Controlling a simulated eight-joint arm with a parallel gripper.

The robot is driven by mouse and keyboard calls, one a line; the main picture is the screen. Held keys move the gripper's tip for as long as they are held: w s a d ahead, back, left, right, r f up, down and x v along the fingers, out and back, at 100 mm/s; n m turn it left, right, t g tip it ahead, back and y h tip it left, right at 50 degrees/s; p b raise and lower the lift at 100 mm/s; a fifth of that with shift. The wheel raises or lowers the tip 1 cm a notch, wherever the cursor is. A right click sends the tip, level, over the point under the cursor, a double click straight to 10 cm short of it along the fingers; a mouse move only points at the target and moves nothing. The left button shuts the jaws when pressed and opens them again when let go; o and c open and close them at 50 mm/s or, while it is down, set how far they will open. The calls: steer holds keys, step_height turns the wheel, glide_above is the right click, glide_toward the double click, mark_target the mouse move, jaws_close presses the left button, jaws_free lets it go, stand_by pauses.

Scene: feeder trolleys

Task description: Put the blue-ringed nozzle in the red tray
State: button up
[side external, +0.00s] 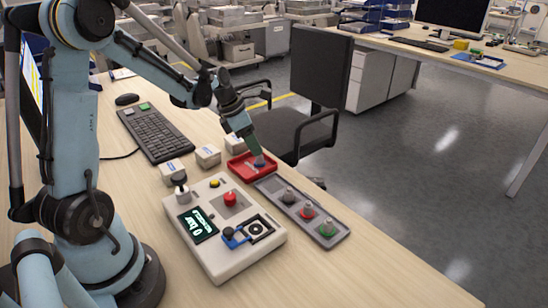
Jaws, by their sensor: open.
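The red tray (238,168) lies on the desk behind the control box. My gripper (255,153) points down over the tray's right part, with its jaws open. A small grey-blue piece, which looks like the blue-ringed nozzle (259,163), is right under the fingertips, within the tray's outline. Whether it touches the tray floor or the fingers is too small to tell. The grey nozzle rack (268,186) is to the right of the tray. It holds a dark nozzle (288,197), a red-ringed nozzle (307,212) and a green-ringed nozzle (327,229); its end nearest the tray is bare.
The white control box (222,245) with knobs and a display stands in front of the tray. Small white boxes (208,156) and a keyboard (158,136) are to the left. The desk's right edge runs close beside the rack, with a chair (290,130) beyond.

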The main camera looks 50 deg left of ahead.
steer(key=v, duration=0.8)
steer(key=s+d+m+t, duration=0.1)
steer(key=s+d+m, duration=0.2)
steer(key=m, duration=0.7)
steer(key=s+d+m+t+y, duration=0.1)
steer(key=s+d+m, duration=0.2)
steer(key=d+m, duration=0.5)
steer(key=s+d+r+m+t, duration=0.1)
steer(key=s+d+m, duration=0.2)
steer(key=m, duration=1)
steer(key=shift+d+m+y, duration=0.3)
steer(key=shift+d+y, duration=0.1)
steer(key=shift+d, duration=0.8)
